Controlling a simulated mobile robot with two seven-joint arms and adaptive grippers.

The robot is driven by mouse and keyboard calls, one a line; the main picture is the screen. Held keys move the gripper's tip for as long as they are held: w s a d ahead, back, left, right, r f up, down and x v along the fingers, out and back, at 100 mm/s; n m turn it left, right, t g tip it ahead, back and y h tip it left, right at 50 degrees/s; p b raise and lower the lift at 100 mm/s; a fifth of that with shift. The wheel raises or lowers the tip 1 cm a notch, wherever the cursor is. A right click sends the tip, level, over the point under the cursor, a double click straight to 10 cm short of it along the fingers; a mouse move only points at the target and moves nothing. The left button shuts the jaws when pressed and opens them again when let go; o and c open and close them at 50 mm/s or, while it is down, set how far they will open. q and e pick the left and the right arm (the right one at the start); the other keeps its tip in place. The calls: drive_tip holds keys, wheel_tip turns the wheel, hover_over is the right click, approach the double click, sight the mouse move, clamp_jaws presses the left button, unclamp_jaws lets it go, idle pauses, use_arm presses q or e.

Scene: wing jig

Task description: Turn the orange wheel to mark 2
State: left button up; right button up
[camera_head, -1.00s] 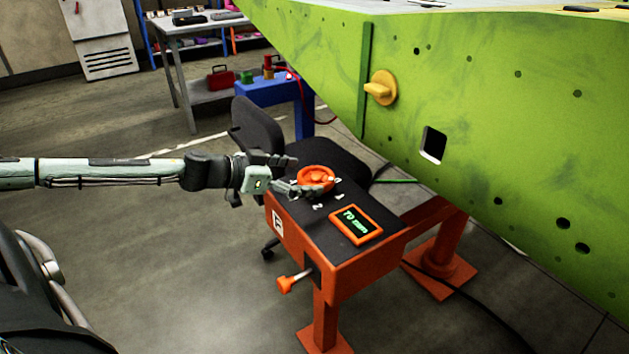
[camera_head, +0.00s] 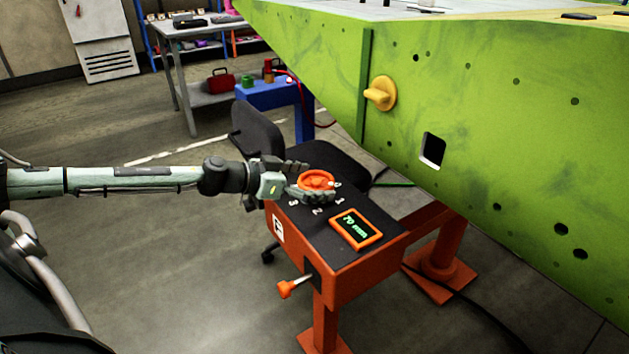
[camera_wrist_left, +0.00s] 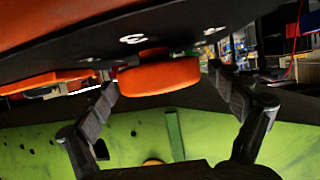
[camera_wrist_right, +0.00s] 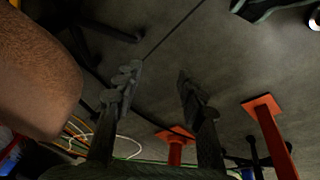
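The orange wheel (camera_head: 316,179) lies on the dark top of an orange stand (camera_head: 335,277). White numerals circle it; the mark 2 (camera_head: 317,211) is on its near side, with 1 to the right and 3 to the left. My left gripper (camera_head: 310,180) reaches in from the left, one finger beyond the wheel and one on its near side. In the left wrist view the wheel (camera_wrist_left: 158,77) sits between the open fingers, with a gap at the right one; contact at the left one is unclear. My right gripper (camera_wrist_right: 158,80) is open and empty above the floor.
A small display (camera_head: 356,229) on the stand reads 70 mm. A lever (camera_head: 292,286) sticks out of its front. The large green wing panel (camera_head: 470,130) with a yellow knob (camera_head: 380,93) rises behind to the right. A black chair (camera_head: 258,127) stands close behind.

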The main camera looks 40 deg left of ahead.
use_arm(q)
drive_tip(key=c, duration=1)
